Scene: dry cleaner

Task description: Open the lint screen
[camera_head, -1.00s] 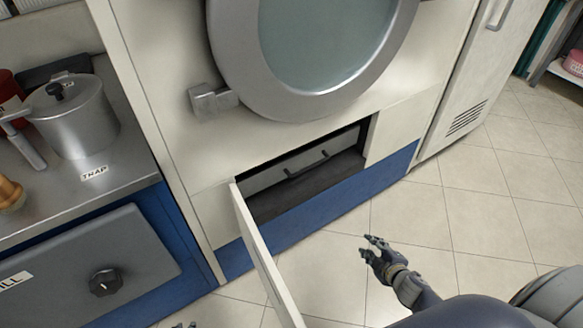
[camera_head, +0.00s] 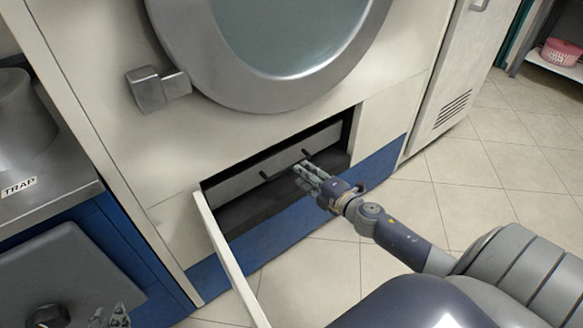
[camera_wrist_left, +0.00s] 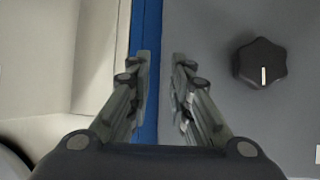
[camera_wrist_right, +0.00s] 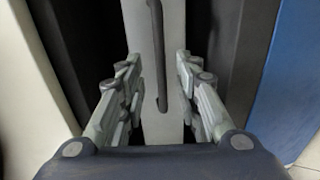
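The lint screen (camera_head: 240,178) is a pale drawer-like panel inside the dark opening low on the white machine. A dark bar handle (camera_head: 286,166) is on its front. My right gripper (camera_head: 302,170) is at the opening, close to the handle's right part. In the right wrist view the handle (camera_wrist_right: 158,60) runs between the spread fingers of my right gripper (camera_wrist_right: 159,85), which is open. Whether a finger touches it I cannot tell. The opening's hinged door (camera_head: 228,262) stands open toward me. My left gripper (camera_head: 110,318) is open and empty at the bottom edge; its fingers show in the left wrist view (camera_wrist_left: 158,85).
The round machine door (camera_head: 270,50) and its latch (camera_head: 150,88) are above the opening. A grey panel with a black knob (camera_head: 45,318) and a counter labelled TRAP (camera_head: 20,188) are at left. Tiled floor (camera_head: 480,200) at right is clear.

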